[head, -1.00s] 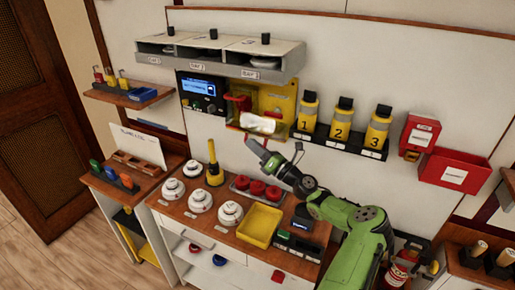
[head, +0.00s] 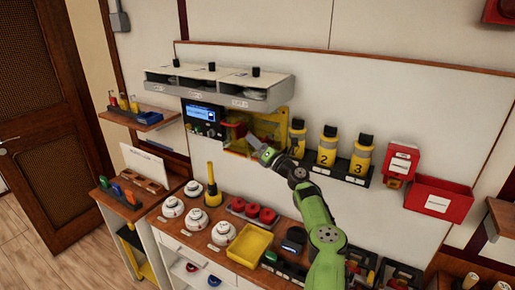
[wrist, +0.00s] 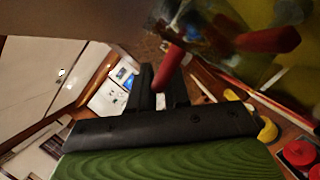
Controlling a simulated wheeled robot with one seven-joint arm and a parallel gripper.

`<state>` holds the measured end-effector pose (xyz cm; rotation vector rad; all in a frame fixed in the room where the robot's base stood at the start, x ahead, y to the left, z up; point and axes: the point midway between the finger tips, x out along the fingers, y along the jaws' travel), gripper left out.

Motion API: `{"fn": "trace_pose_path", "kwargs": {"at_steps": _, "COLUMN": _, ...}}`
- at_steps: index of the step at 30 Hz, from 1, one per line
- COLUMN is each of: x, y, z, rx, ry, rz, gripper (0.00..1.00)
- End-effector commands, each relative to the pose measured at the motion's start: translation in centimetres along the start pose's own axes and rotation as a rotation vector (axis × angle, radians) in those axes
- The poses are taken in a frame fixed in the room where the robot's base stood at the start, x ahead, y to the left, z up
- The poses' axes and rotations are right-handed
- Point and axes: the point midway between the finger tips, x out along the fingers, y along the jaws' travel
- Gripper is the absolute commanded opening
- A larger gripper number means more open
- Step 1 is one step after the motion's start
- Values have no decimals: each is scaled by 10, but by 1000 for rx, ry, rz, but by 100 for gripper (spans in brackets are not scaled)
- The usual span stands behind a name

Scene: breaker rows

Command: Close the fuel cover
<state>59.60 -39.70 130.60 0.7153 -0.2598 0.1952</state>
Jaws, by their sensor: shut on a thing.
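The fuel cover (head: 240,146) is a see-through yellowish panel at the front of the yellow wall box (head: 270,122), beside the display unit. My gripper (head: 258,143) is at the front of this box, and my arm hides part of it. In the wrist view the two dark fingertips (wrist: 159,82) are shut on a red handle (wrist: 168,66). Another red part (wrist: 268,40) shows beyond, in front of a blurred see-through yellowish surface (wrist: 285,70). I cannot tell exactly how far the cover stands open.
A grey shelf unit (head: 215,88) hangs above the box. Yellow numbered canisters (head: 328,146) stand just right of my gripper. A red bin (head: 438,198) is farther right. Below is a counter with white discs, red knobs (head: 262,214) and a yellow tray (head: 247,243).

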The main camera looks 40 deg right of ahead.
Motion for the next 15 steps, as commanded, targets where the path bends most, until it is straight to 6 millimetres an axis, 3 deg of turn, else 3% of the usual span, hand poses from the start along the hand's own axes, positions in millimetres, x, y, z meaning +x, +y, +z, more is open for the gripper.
{"fn": "trace_pose_path", "kwargs": {"at_steps": 15, "x": 7, "y": -1, "z": 3, "rx": 28, "ry": -2, "rz": -11, "gripper": 0}}
